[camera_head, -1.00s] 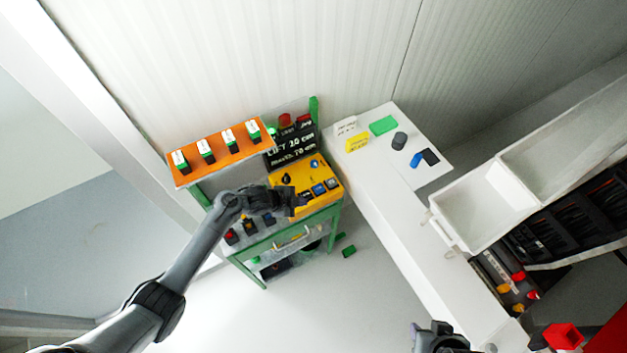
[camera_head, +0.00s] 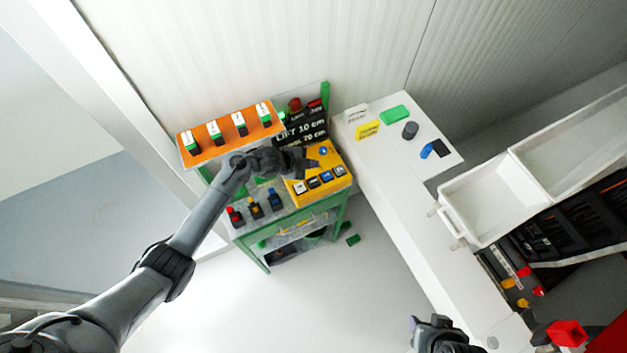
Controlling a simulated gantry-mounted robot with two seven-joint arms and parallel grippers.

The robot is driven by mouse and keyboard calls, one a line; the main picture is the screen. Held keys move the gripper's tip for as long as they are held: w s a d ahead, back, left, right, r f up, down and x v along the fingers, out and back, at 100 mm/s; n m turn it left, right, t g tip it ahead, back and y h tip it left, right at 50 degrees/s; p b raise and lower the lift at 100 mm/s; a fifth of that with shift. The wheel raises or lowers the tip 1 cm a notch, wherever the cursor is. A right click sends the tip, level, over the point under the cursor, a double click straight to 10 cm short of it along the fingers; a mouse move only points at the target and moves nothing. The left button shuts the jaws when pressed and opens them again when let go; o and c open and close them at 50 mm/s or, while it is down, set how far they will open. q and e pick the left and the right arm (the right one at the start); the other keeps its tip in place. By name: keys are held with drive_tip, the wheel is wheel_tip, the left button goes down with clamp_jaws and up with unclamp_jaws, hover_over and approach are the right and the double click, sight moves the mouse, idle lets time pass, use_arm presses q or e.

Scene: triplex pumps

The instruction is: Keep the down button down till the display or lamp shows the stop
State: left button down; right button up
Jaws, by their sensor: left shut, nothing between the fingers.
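The yellow button box (camera_head: 341,184) sits on the green-framed stand, with several dark and blue-topped buttons along its front edge and a round blue one near its back. My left gripper (camera_head: 312,163) is shut and empty, with its tip over the upper left part of the box. The gripper hides part of the box, and I cannot tell whether it touches a button. The black display (camera_head: 301,132) behind the box reads "LIFT 10 cm" with a smaller line ending in "70 cm". A green lamp (camera_head: 282,115) glows at its left. My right gripper (camera_head: 437,330) shows partly at the bottom edge.
An orange panel (camera_head: 226,148) with several switches stands left of the display. Red, yellow and blue switches (camera_head: 254,208) sit on the stand's front. A white table (camera_head: 395,190) with small blocks and a white bin (camera_head: 490,205) lie to the right.

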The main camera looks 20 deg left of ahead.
use_arm(q)
drive_tip(key=b, duration=0.7)
hover_over(312, 182)
wheel_tip(312, 182, down, 8)
drive_tip(key=shift+s+a+r, duration=0.1)
drive_tip(key=shift+f, duration=0.45)
drive_tip(key=shift+f+b, duration=0.15)
drive_tip(key=shift+b, duration=0.2)
idle(1.1)
drive_tip(key=shift+f, duration=0.3)
drive_tip(key=shift+f+b, duration=0.55)
drive_tip(key=shift+b, duration=0.05)
idle(0.6)
idle(2.8)
drive_tip(key=shift+r+p, duration=0.95)
drive_tip(key=shift+r, duration=0.05)
